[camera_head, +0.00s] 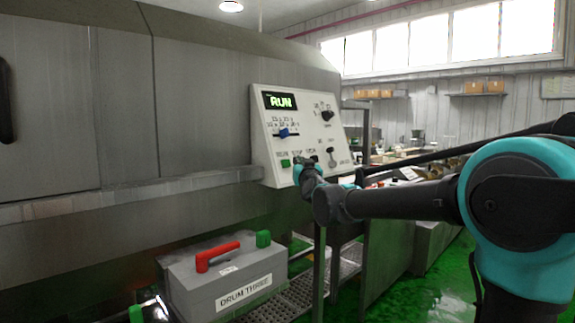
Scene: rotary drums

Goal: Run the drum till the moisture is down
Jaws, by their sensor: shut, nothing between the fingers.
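A white control panel (261,150) is mounted on the front of a large grey metal machine (200,110). Its dark display (280,101) reads RUN in green letters. Below the display is a blue slider knob (285,132); a black rotary knob (327,115) and a small lever (331,155) are to the right. A green button (285,163) sits at the lower left under a RUN label. My gripper (300,165) is shut and empty at the panel's lower edge, just right of the green button. It hides part of the button row; I cannot tell whether it touches the panel.
A grey box labelled DRUM THREE (243,292), with a red handle (217,256) and a green knob (263,239), sits below the machine. A metal grating (300,295) is beside it. My arm spans the right side. Shelves and benches stand behind; the green floor (435,280) is open at lower right.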

